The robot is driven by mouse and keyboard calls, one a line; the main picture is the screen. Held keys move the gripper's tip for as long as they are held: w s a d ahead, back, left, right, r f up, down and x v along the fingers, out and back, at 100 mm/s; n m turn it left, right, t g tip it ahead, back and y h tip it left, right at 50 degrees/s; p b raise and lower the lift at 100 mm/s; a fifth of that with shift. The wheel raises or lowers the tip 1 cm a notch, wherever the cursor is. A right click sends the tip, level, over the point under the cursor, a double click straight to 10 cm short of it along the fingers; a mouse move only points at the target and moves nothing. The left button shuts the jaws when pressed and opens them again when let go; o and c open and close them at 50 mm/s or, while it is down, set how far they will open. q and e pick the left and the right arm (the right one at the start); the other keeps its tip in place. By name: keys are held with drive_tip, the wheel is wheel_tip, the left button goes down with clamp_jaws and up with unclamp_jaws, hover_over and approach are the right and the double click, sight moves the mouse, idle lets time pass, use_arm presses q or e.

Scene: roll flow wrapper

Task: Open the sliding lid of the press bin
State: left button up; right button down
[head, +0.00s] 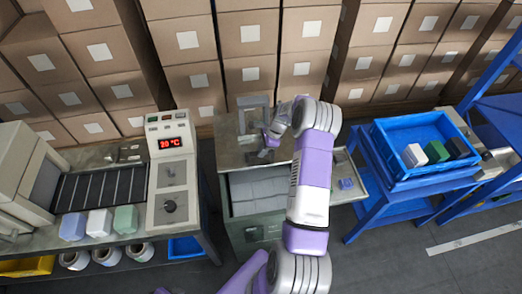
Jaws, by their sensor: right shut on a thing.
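The press bin (243,222) is the grey-green cabinet in the middle of the head view. Its flat grey-brown lid (232,152) covers the back part of the top. In front of the lid the bin is uncovered and grey contents (258,188) show inside. My right gripper (268,143) is at the lid, shut on what looks like its small dark handle; the fingertips are small and partly hidden by my wrist. My right forearm covers the right part of the bin. My left gripper is out of view.
A machine with a display panel (171,143) and a roller conveyor (100,189) stands left. A blue crate (388,184) with several blocks is on a blue stand at right. A small purple block (346,184) lies beside the bin. Stacked cartons (250,34) close off the back.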

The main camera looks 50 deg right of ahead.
drive_tip(key=c, duration=1)
unclamp_jaws()
drive_tip(key=shift+c, duration=0.2)
drive_tip(key=v, duration=0.7)
drive_tip(key=shift+r+p, duration=0.3)
drive_tip(key=shift+r, duration=0.05)
